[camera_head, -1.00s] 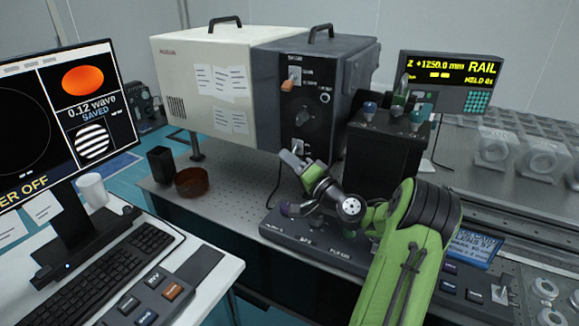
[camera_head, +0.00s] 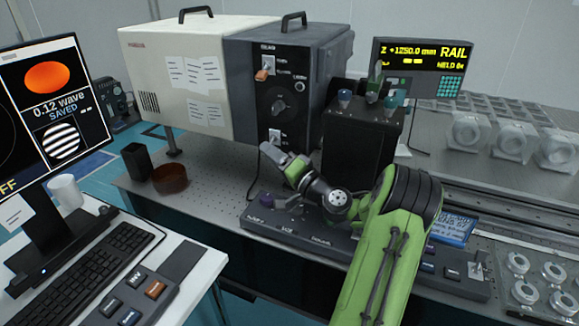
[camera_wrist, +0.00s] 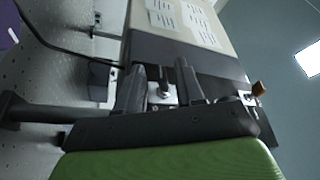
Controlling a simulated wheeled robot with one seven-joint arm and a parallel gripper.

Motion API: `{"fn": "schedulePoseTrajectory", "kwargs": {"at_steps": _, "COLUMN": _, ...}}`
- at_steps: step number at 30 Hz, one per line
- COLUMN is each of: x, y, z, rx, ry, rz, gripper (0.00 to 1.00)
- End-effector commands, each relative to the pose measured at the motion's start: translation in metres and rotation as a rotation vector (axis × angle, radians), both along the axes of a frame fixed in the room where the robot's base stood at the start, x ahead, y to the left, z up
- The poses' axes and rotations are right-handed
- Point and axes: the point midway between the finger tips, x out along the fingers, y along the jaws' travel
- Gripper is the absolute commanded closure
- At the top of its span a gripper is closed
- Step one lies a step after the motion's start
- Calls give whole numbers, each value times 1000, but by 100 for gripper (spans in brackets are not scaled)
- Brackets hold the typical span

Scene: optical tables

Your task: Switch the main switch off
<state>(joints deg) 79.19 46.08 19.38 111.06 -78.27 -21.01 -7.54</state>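The dark front panel (camera_head: 292,95) of a lamp-like box carries an upper switch with an orange lever (camera_head: 262,75) and a lower metal toggle (camera_head: 274,135) on a light plate. Their labels are too small to read, so I cannot tell which is the main switch. My gripper (camera_head: 271,154) is just in front of and below the lower toggle. In the wrist view my gripper (camera_wrist: 157,88) is open, with its fingers apart and the metal toggle (camera_wrist: 165,90) showing between them. I cannot tell whether they touch it. The orange lever (camera_wrist: 259,89) is off to the right there.
A dark box with knobs (camera_head: 360,145) stands right of the panel. A control strip (camera_head: 300,233) runs along the front under my arm. A brown round dish (camera_head: 169,180) and a black cup (camera_head: 136,162) sit at the left. Bare perforated tabletop (camera_head: 222,180) lies between.

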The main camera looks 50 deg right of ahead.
Motion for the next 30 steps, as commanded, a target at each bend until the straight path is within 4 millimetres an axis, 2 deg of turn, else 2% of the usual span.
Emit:
{"fn": "schedulePoseTrajectory", "kwargs": {"at_steps": 9, "x": -90, "y": -2, "z": -17, "rx": 6, "ry": -2, "rz": -11, "gripper": 63}}
{"fn": "schedulePoseTrajectory", "kwargs": {"at_steps": 15, "x": -128, "y": -2, "z": -24, "rx": 2, "ry": 0, "rz": -6, "gripper": 63}}
{"fn": "schedulePoseTrajectory", "kwargs": {"at_steps": 19, "x": -137, "y": 0, "z": -27, "rx": 0, "ry": -1, "rz": -2, "gripper": 63}}
{"fn": "schedulePoseTrajectory", "kwargs": {"at_steps": 30, "x": -137, "y": 0, "z": -27, "rx": -1, "ry": 0, "rz": -2, "gripper": 63}}
